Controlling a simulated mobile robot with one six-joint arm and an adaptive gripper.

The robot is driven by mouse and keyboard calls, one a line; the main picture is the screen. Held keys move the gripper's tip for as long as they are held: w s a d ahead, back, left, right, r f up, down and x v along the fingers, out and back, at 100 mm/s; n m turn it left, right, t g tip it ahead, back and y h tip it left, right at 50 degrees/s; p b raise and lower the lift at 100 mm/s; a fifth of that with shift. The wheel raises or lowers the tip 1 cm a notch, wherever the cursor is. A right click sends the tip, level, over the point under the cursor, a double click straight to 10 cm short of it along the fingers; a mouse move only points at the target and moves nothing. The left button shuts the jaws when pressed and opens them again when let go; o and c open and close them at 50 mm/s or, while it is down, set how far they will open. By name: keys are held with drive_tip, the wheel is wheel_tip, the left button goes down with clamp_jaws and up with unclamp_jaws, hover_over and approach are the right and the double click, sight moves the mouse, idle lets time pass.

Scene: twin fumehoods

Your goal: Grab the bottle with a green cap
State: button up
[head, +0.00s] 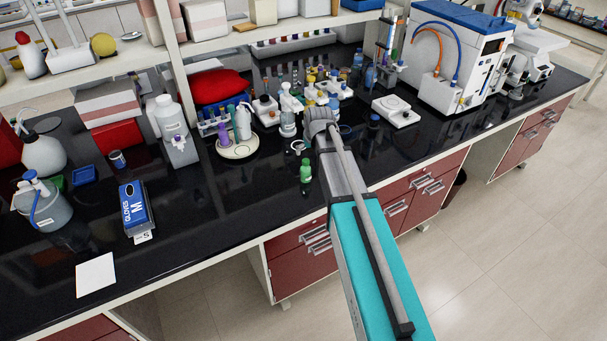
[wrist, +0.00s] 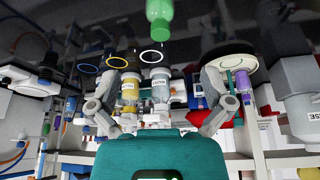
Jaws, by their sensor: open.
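A small green bottle (head: 305,172) stands on the black bench top near its front, just left of my arm in the head view. Its body and cap both look green. In the wrist view the green bottle (wrist: 159,20) is at the top centre, partly cut off by the edge. My gripper (wrist: 160,82) shows its two fingers spread wide, with nothing held between them. The green bottle is beyond the fingertips, apart from them.
A yellow-labelled bottle (wrist: 130,92) and a white-labelled bottle (wrist: 161,88) show between the fingers. A round cream plate (head: 238,145) holds bottles to the left. A glove box (head: 136,208) lies farther left. A white balance (head: 396,111) stands right. Bench front left of the green bottle is clear.

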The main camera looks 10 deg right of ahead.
sight(307, 162)
drive_tip(key=shift+f, duration=0.15)
drive_tip(key=b+x, duration=0.8)
drive_tip(key=shift+f, duration=0.15)
idle(0.3)
drive_tip(key=shift+w, duration=0.1)
idle(0.3)
drive_tip(key=shift+b+x, duration=2.4)
drive_tip(key=shift+x, duration=0.2)
drive_tip(key=shift+a, duration=0.1)
drive_tip(key=c, duration=1.3)
